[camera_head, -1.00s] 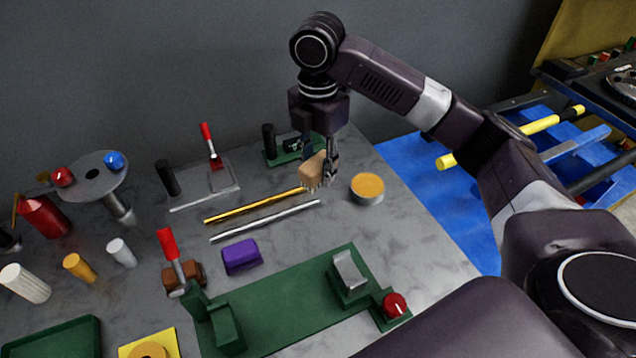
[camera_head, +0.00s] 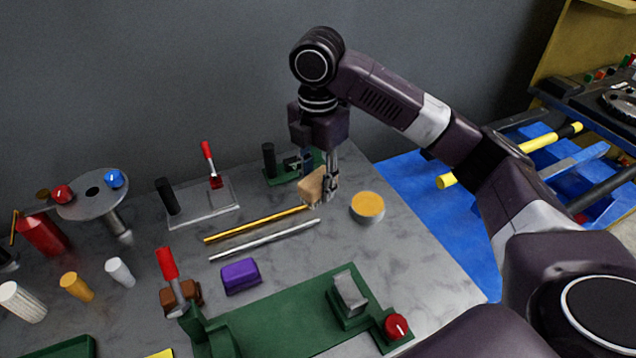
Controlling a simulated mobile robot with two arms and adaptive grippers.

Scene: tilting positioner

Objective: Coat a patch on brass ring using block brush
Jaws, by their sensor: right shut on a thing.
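My right gripper (camera_head: 324,191) is shut on a tan block brush (camera_head: 311,189), its bristles facing down. It is over the back of the grey table, left of a round tin (camera_head: 368,208) with an orange-yellow surface. A small gap shows between brush and tin; the brush's exact height above the table is hard to tell. The brass ring does not show now. Only a corner of a yellow plate (camera_head: 160,354) shows at the bottom edge. My left gripper is out of view.
A brass rod (camera_head: 255,225) and a silver rod (camera_head: 265,240) lie left of the brush. A purple block (camera_head: 241,277) and a green fixture (camera_head: 290,318) are nearer. A grey round stand (camera_head: 95,200) is at left. Bare table lies around the tin.

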